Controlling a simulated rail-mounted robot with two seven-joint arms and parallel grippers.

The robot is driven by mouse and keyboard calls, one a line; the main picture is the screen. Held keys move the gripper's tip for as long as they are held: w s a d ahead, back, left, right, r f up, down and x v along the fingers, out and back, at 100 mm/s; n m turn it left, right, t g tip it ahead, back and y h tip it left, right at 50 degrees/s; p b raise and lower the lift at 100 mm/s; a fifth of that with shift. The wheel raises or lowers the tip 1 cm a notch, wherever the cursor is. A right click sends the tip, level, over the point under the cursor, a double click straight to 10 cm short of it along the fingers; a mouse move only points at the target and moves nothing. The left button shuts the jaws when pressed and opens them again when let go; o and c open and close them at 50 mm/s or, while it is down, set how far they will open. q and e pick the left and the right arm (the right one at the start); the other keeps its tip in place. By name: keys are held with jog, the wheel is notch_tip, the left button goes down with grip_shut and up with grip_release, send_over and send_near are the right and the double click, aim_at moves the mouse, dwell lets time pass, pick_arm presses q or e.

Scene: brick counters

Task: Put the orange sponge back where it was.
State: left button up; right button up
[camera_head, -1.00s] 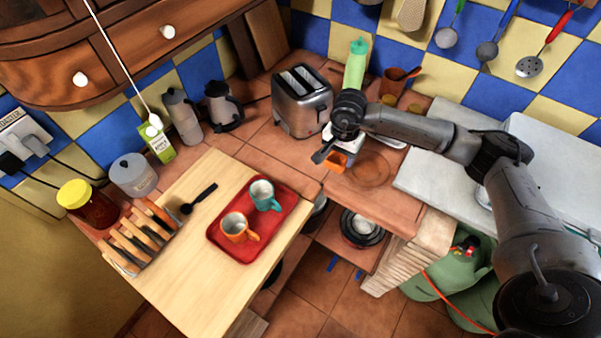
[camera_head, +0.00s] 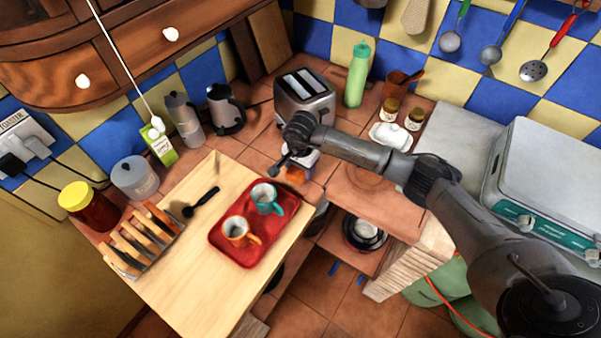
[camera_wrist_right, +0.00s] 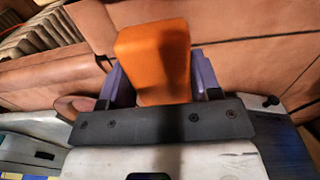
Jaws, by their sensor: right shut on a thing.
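The orange sponge (camera_head: 295,175) is in my right gripper (camera_head: 292,165), just in front of the toaster and beyond the upper right of the red tray. The arm hides most of it in the head view. In the right wrist view the sponge (camera_wrist_right: 152,55) sits between the two purple fingers of my right gripper (camera_wrist_right: 157,75), which is shut on it. Brick counter tiles lie beyond it; I cannot tell whether the sponge touches them. My left gripper is not in view.
The toaster (camera_head: 304,98) stands close behind my right gripper. The red tray (camera_head: 284,228) holds two cups on the wooden board (camera_head: 180,276). A white butter dish (camera_head: 390,136), two small jars and a green bottle (camera_head: 357,76) stand behind my right arm.

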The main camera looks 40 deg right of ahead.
aim_at(300, 174)
jog(key=shift+f, duration=1.55)
jog(key=shift+f, duration=0.15)
jog(key=o, duration=0.9)
notch_tip(300, 174, up, 12)
jog(key=shift+r+p, duration=0.2)
jog(key=shift+p, duration=0.15)
